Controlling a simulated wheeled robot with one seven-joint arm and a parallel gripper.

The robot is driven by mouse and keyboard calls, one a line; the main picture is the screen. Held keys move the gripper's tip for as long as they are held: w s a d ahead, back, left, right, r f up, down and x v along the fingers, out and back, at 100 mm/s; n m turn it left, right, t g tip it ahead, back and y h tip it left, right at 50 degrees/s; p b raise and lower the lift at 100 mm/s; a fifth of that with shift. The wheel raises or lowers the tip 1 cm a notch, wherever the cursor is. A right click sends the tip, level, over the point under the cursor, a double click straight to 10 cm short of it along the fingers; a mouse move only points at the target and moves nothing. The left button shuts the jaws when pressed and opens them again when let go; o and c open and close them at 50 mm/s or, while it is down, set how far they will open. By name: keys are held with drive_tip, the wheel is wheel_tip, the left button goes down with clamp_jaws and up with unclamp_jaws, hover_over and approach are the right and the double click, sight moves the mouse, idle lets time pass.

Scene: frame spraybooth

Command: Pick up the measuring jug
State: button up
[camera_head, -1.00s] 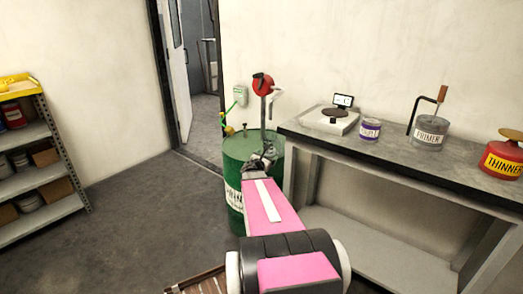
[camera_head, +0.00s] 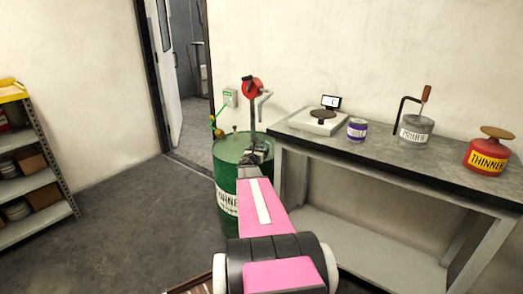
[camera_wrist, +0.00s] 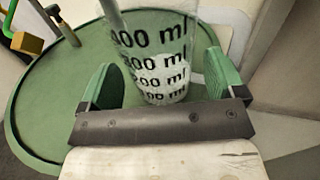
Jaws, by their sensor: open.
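The measuring jug (camera_wrist: 162,72) is clear with black ml markings. It stands on the green drum's top (camera_wrist: 45,110) in the wrist view, between the two green fingers of my gripper (camera_wrist: 160,75). The fingers are open, one on each side of the jug, with a gap visible at the left; contact at the right is hard to judge. In the head view my gripper (camera_head: 256,152) is over the drum (camera_head: 228,178), and I cannot make out the jug there.
A red crank pump (camera_head: 251,88) rises from the drum. A workbench (camera_head: 375,165) to the right holds a scale (camera_head: 312,125), a purple-labelled tin (camera_head: 357,132), a primer pot (camera_head: 415,135) and a red thinner can (camera_head: 487,157).

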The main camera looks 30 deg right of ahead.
sight(260, 147)
drive_tip(key=x, duration=0.3)
drive_tip(key=shift+w+d, duration=0.2)
drive_tip(key=shift+w, duration=0.05)
drive_tip(key=c, duration=0.8)
drive_tip(key=shift+r, duration=0.1)
